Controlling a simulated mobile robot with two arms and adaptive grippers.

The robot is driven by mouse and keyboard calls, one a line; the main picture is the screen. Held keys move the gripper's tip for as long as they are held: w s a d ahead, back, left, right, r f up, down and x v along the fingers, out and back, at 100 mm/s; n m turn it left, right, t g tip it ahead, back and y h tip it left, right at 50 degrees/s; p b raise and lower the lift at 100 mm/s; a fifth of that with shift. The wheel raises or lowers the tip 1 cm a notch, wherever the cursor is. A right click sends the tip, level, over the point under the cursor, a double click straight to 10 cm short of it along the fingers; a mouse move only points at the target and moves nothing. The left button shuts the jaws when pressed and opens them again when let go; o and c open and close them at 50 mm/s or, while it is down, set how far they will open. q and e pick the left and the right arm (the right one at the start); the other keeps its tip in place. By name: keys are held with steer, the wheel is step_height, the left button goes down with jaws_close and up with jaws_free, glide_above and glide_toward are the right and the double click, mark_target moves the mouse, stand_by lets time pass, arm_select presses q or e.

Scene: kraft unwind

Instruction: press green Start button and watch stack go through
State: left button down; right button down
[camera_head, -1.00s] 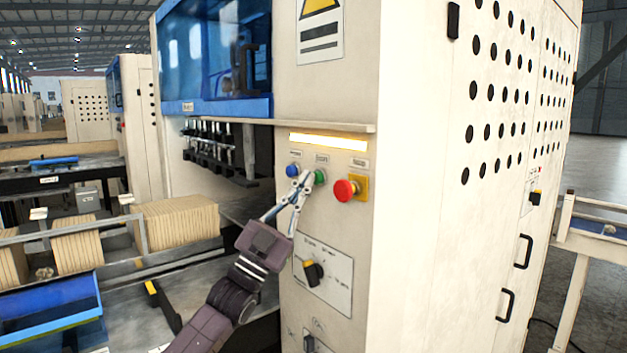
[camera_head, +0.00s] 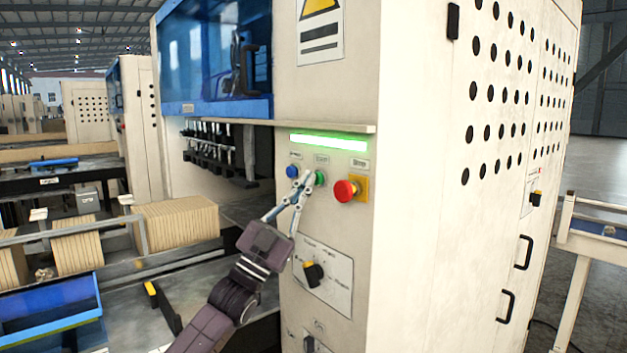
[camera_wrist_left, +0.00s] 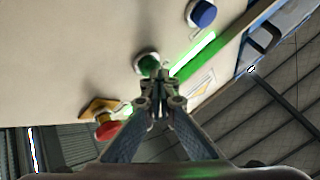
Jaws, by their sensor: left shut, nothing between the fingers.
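The green Start button (camera_head: 320,178) is on the cream machine front, between a blue button (camera_head: 292,171) and a red stop button (camera_head: 345,190) on a yellow plate. My left gripper (camera_head: 306,178) is shut and empty, its tips at the green button. In the left wrist view the fingertips (camera_wrist_left: 158,88) are just below the green button (camera_wrist_left: 148,64); I cannot tell whether they touch it. A light bar (camera_head: 328,142) above the buttons glows green. A stack of kraft sheets (camera_head: 178,226) stands upright on the infeed at the left. My right gripper is not in view.
A rotary switch (camera_head: 314,272) sits on a panel below the buttons. A blue-framed window (camera_head: 215,55) overhangs the machine opening. A blue tray (camera_head: 50,310) is at lower left. A ledge (camera_head: 325,126) juts out above the light bar.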

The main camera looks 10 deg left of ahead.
arm_select(q)
steer(key=shift+s+a, duration=0.45)
steer(key=shift+s, duration=0.15)
steer(key=s+a, duration=0.1)
steer(key=s, duration=0.1)
steer(key=s+a, duration=0.2)
stand_by(0.3)
